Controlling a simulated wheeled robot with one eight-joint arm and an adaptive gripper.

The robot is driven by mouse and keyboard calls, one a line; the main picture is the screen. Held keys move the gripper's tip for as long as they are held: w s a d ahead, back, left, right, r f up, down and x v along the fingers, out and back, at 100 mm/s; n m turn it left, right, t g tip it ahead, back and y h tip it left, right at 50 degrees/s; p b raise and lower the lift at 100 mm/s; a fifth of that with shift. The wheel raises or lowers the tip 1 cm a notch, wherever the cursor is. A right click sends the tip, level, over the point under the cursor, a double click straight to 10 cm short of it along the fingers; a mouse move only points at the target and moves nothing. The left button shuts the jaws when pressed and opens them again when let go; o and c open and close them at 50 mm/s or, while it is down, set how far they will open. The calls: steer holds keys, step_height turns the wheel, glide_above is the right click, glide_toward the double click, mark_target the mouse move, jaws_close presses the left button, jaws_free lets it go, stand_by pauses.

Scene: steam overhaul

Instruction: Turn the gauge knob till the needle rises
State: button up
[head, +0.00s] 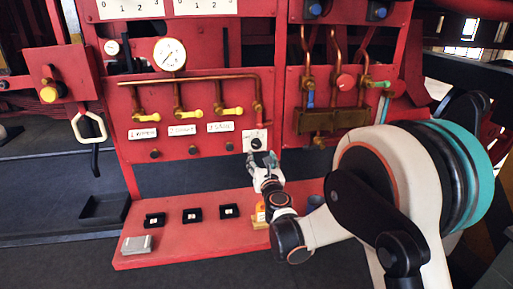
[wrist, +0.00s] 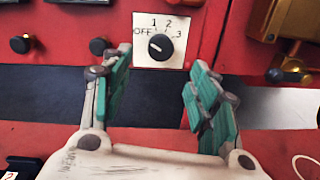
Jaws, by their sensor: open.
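A black rotary knob (wrist: 160,46) sits on a white plate marked OFF, 1, 2 and 3 on the red panel. Its pale pointer mark seems to lean toward the OFF side. The knob also shows in the head view (head: 256,143), low on the panel's right. A round white gauge (head: 169,54) stands above the copper pipe; its needle is too small to read surely. My gripper (wrist: 160,68) is open and empty, its green-padded fingers spread to either side below the knob, apart from it. It also shows just below the knob plate in the head view (head: 264,160).
Yellow-handled valves (head: 187,115) line the pipe left of the knob. A red shelf (head: 170,247) below bears small black trays (head: 192,215), a grey block (head: 136,244) and a yellow object (head: 259,215) near my arm. A brass block (head: 335,119) is to the right.

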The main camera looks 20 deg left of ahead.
mark_target(257, 145)
steer(key=b+x, duration=0.2)
steer(key=x, duration=0.8)
steer(key=shift+w, duration=0.1)
steer(key=c, duration=1.1)
